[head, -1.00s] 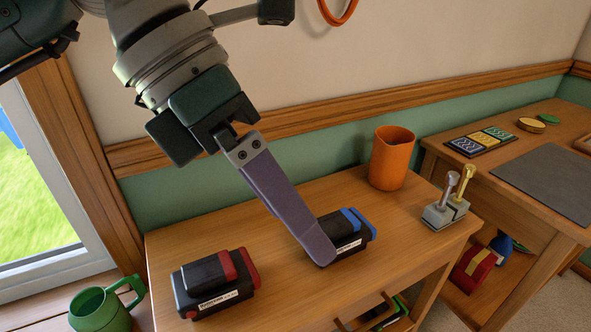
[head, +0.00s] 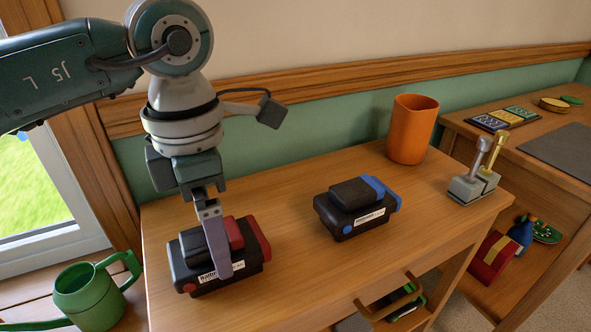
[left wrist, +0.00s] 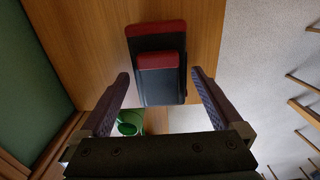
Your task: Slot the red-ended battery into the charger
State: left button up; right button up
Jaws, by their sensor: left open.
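The red-ended battery (head: 258,240), black with a red end and a white label, lies on the wooden table at the front left. My left gripper (head: 219,262) points down at it, open. In the head view one finger hangs in front of the battery's labelled side; the other finger is hidden. In the left wrist view the battery (left wrist: 158,62) shows between the two spread fingers of the left gripper (left wrist: 160,75), with gaps visible on both sides. I cannot make out a charger in either view. My right gripper is not in view.
A blue-ended battery (head: 345,222) lies to the right on the same table (head: 290,265). An orange cup (head: 411,130) and a grey stand with two upright pegs (head: 470,184) stand farther right. A green mug (head: 88,300) is at lower left.

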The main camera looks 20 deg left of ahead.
pick_arm(q)
jog(key=shift+f, duration=0.55)
jog(key=shift+r, duration=0.1)
grip_shut()
dwell(0.4)
